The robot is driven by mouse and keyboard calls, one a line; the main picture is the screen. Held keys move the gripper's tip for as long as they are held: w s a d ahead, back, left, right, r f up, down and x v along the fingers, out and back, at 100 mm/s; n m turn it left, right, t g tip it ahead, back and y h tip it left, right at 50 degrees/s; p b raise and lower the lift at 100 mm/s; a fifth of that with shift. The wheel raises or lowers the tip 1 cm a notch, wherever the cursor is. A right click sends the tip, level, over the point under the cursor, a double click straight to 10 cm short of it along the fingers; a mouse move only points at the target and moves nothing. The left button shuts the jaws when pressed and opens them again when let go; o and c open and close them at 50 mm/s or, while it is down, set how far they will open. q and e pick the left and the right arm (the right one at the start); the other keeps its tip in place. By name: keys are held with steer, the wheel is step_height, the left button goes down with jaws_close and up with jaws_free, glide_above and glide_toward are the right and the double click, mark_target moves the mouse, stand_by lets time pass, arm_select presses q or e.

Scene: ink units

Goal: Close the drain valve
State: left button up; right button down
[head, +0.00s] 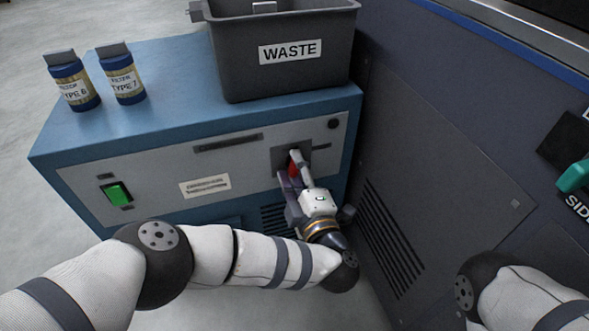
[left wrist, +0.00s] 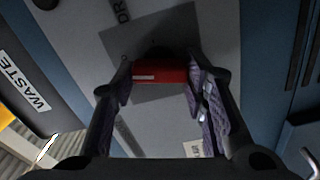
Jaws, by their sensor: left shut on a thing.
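The drain valve's red handle (head: 293,169) sits on a dark square plate (head: 278,158) at the right of the blue cabinet's front panel. My left gripper (head: 292,172) reaches it from the front and is shut on it, hiding most of it in the head view. In the left wrist view the red handle (left wrist: 160,72) lies between the two purple-padded fingers, in front of the grey plate, with part of a "DR..." label beside it. My right gripper is out of view; only part of my right arm shows at the lower right.
A grey WASTE bin (head: 284,75) and two blue bottles, TYPE 6 (head: 73,82) and TYPE 7 (head: 121,76), stand on the blue cabinet (head: 180,95). A green switch (head: 117,194) is on its front. A dark vented machine wall (head: 430,180) stands close on the right.

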arm_select(q)
steer(key=shift+d+f+n, duration=0.1)
steer(key=shift+n, duration=1.4)
steer(key=o, duration=1.2)
steer(key=shift+c, duration=0.2)
steer(key=v, duration=0.7)
steer(key=shift+s, duration=0.25)
